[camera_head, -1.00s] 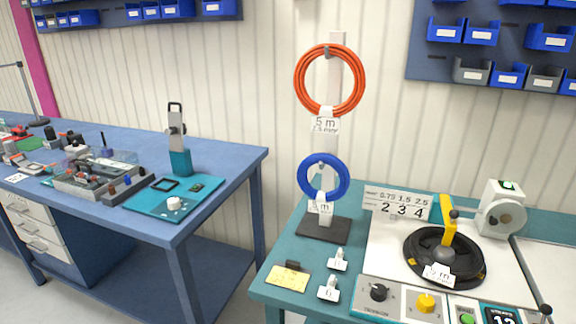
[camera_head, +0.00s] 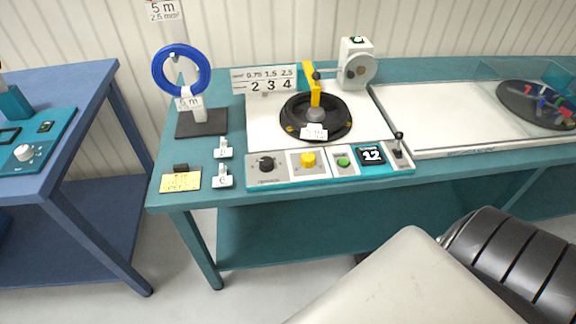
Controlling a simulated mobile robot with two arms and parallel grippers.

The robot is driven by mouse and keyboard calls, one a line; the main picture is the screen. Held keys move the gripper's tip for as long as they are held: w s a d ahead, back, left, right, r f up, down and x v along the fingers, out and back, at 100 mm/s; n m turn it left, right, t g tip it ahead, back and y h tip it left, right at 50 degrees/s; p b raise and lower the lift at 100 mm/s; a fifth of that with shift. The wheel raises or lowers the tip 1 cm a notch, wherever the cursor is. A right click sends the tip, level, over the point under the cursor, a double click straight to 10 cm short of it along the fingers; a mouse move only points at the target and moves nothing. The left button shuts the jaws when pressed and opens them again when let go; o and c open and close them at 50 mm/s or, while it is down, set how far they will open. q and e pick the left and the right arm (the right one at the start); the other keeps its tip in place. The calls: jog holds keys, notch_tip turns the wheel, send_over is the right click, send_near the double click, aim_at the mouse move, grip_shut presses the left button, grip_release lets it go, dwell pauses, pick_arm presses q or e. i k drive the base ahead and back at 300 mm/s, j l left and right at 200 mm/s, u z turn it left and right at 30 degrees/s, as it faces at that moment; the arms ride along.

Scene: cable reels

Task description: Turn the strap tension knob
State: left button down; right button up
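The control panel (camera_head: 328,166) runs along the front edge of the teal bench. It carries a black knob (camera_head: 266,164) at the left and a yellow knob (camera_head: 308,160) beside it. Their labels are too small to read, so I cannot tell which one is the strap tension knob. A sign (camera_head: 265,80) behind the panel shows 0.75, 1.5, 2.5 above 2, 3, 4. Neither gripper shows; only pale and black ribbed parts of mine cover the lower right.
A blue coil (camera_head: 181,71) hangs on a stand at left. Floor between the benches is clear.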

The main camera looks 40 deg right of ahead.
aim_at(265, 164)
jog(key=z, duration=1.3)
